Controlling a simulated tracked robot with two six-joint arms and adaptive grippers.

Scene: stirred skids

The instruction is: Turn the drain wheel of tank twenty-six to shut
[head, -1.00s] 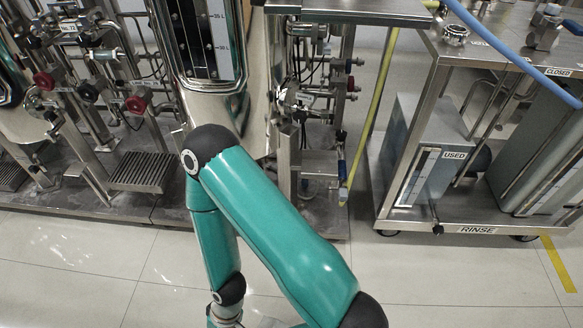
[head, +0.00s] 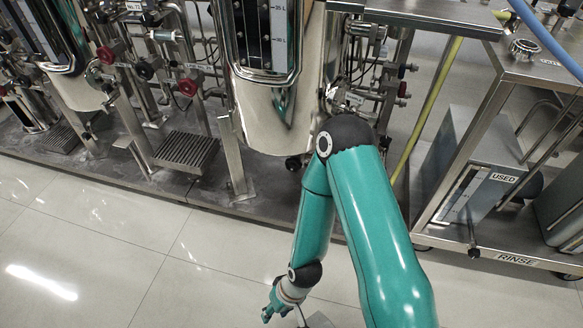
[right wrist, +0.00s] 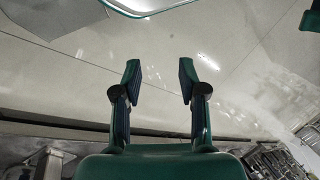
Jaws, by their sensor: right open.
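Steel tanks stand in a row on a skid in the head view. The nearest tank (head: 262,105) has a level scale and no number that I can read. Red handwheels (head: 188,87) (head: 105,55) sit on the pipework to its left, and a small dark knob (head: 293,163) is low beneath it. I cannot tell which is the drain wheel of tank twenty-six. My right gripper (head: 285,312) hangs low over the floor, well apart from the wheels and partly cut off. In the right wrist view it (right wrist: 160,75) is open and empty, fingers apart. My left gripper is out of view.
A steel cart (head: 515,262) marked RINSE stands at the right, with a USED container (head: 470,175) on it. A blue hose (head: 545,38) crosses the upper right. A grating (head: 186,151) lies on the skid. The tiled floor (head: 90,240) in front is clear.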

